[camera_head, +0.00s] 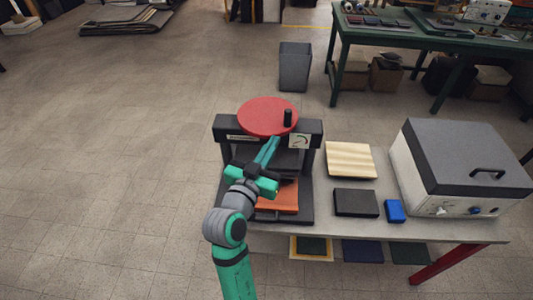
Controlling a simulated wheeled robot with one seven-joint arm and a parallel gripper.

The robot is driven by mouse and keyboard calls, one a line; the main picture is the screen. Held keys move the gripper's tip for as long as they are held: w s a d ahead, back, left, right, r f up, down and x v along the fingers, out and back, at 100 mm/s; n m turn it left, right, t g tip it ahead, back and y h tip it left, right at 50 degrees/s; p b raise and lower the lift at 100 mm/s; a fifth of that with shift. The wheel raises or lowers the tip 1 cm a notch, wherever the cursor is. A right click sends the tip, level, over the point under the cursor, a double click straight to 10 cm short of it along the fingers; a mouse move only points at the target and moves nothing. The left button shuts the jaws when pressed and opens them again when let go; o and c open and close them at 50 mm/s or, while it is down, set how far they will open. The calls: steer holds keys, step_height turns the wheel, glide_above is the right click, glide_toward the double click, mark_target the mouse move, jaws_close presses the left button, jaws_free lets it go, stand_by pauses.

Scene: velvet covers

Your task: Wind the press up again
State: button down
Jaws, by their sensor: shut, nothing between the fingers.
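The press (226,131) stands at the left end of the grey table, with a black frame and a round red wheel (262,117) on top. A black upright knob (288,118) stands on the wheel's right side. Under the crossbeam a dark plate (290,160) hangs above an orange piece (278,197) on the press base. A small gap shows between them, partly hidden by my arm. My gripper (276,143) is at the front of the crossbeam, below and left of the knob, with its fingers shut and empty. Whether it touches the press cannot be told.
Right of the press lie a pale striped board (350,159), a black block (356,203) and a blue block (394,211). A large box with a dark lid (465,152) fills the table's right end. A grey bin (295,67) stands behind.

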mark_target(289, 120)
steer(key=x, duration=0.7)
steer(key=shift+w+d, duration=0.1)
steer(key=shift+w, duration=0.3)
steer(key=shift+w+d, duration=0.55)
steer(key=shift+w, duration=0.15)
